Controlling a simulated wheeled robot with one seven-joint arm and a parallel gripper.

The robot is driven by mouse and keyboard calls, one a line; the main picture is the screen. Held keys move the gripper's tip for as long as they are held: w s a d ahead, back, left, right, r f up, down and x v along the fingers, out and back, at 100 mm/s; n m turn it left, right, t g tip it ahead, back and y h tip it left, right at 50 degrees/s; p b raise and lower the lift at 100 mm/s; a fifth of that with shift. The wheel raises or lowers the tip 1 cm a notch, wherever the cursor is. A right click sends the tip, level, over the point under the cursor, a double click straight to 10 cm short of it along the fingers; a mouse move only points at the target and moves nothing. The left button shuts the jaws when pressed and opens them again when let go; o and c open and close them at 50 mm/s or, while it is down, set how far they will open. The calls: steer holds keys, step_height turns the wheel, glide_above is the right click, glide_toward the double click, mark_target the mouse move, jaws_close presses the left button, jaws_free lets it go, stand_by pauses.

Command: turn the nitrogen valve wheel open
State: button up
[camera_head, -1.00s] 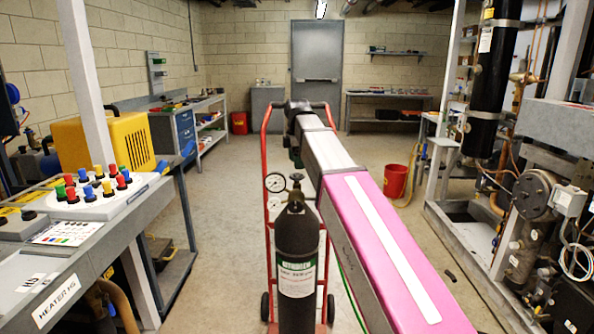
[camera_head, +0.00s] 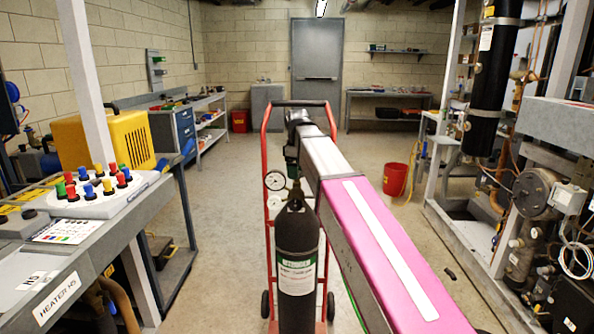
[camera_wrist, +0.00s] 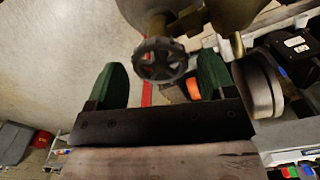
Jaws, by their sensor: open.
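The nitrogen cylinder (camera_head: 297,250) is dark with a green and white label and stands upright on a red hand cart. Its valve wheel is a dark spoked handwheel, seen clearly in the wrist view (camera_wrist: 160,60). My gripper (camera_wrist: 162,85) is open, with one green fingertip on each side of the wheel. I cannot tell whether either finger touches it. In the head view the wheel is mostly hidden behind my gripper (camera_head: 293,172) at the top of the cylinder.
A pressure gauge (camera_head: 275,181) sits just left of the cylinder top. The red cart (camera_head: 267,150) frames the cylinder. A red bucket (camera_head: 395,180) stands on the floor to the right. A console bench (camera_head: 100,245) is at the left, and pipework is at the right.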

steer(key=m, duration=0.6)
steer(key=shift+m, duration=0.4)
steer(key=m, duration=0.7)
steer(key=c, duration=0.7)
